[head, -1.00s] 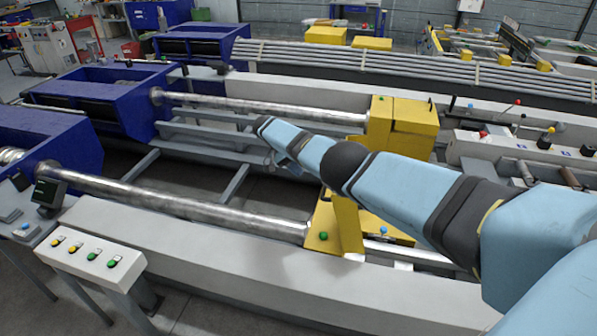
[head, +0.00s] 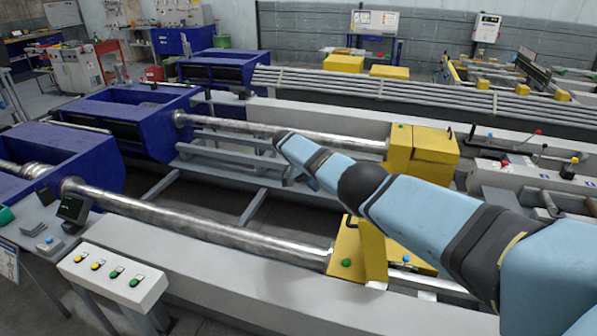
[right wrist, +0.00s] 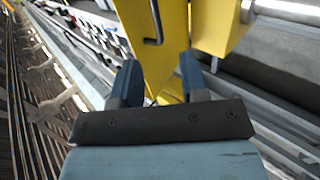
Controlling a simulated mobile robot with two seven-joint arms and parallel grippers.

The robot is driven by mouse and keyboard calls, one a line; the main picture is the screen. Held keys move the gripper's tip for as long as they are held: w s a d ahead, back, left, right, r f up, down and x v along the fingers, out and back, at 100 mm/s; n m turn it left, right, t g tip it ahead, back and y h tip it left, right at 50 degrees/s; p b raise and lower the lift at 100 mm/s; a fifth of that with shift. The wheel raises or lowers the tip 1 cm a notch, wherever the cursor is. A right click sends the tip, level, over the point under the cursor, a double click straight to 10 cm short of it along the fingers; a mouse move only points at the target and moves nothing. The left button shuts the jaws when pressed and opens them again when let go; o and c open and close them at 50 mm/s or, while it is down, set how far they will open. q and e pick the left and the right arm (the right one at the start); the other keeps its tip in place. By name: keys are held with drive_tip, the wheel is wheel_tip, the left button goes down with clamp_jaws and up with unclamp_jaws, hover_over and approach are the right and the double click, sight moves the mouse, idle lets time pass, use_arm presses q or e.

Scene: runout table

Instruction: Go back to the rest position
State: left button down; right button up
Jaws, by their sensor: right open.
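My right arm reaches in from the lower right of the head view, over the runout table. My right gripper (head: 297,178) is at its far end, above the gap between the two rails, and its fingers are mostly hidden by the wrist there. In the right wrist view the right gripper (right wrist: 158,85) is open, with two dark blue fingers apart and nothing held between them. A yellow block with a dark hooked handle (right wrist: 152,38) shows beyond the fingers. My left gripper is not in view.
A near yellow block (head: 346,263) and a far yellow block (head: 430,150) stand close to my right arm. Steel bars (head: 200,224) run to blue housings (head: 60,165). A white button box (head: 112,276) stands front left. Free air lies above the rails.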

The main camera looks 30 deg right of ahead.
drive_tip(key=s+a+f+n+t+y, duration=0.1)
drive_tip(key=s+a+f+n+t, duration=0.15)
drive_tip(key=s+a+f, duration=0.45)
drive_tip(key=s+a+f+n+t, duration=0.2)
drive_tip(key=a+f+n, duration=0.2)
drive_tip(key=a+f, duration=0.6)
drive_tip(key=s+a+f+n+t+y, duration=0.1)
drive_tip(key=s+a+f+n, duration=0.15)
drive_tip(key=s, duration=0.45)
drive_tip(key=s+a+f+n+t+y, duration=0.1)
drive_tip(key=s+a+y, duration=0.15)
drive_tip(key=s, duration=0.55)
drive_tip(key=s+a+r+n+t+y, duration=0.1)
drive_tip(key=s+r+t, duration=0.1)
drive_tip(key=s+r, duration=0.75)
drive_tip(key=s+r+n+t, duration=0.15)
drive_tip(key=s+r, duration=0.45)
drive_tip(key=s, duration=0.7)
drive_tip(key=w+a+f+t+y, duration=0.1)
drive_tip(key=w+a+f+t, duration=0.1)
drive_tip(key=f, duration=0.5)
drive_tip(key=w+a+f+t+y, duration=0.2)
drive_tip(key=w+a+f+t, duration=0.1)
drive_tip(key=f, duration=0.4)
drive_tip(key=a+t, duration=0.1)
drive_tip(key=t, duration=0.1)
drive_tip(key=shift+w+f+t, duration=0.3)
drive_tip(key=shift+w, duration=0.05)
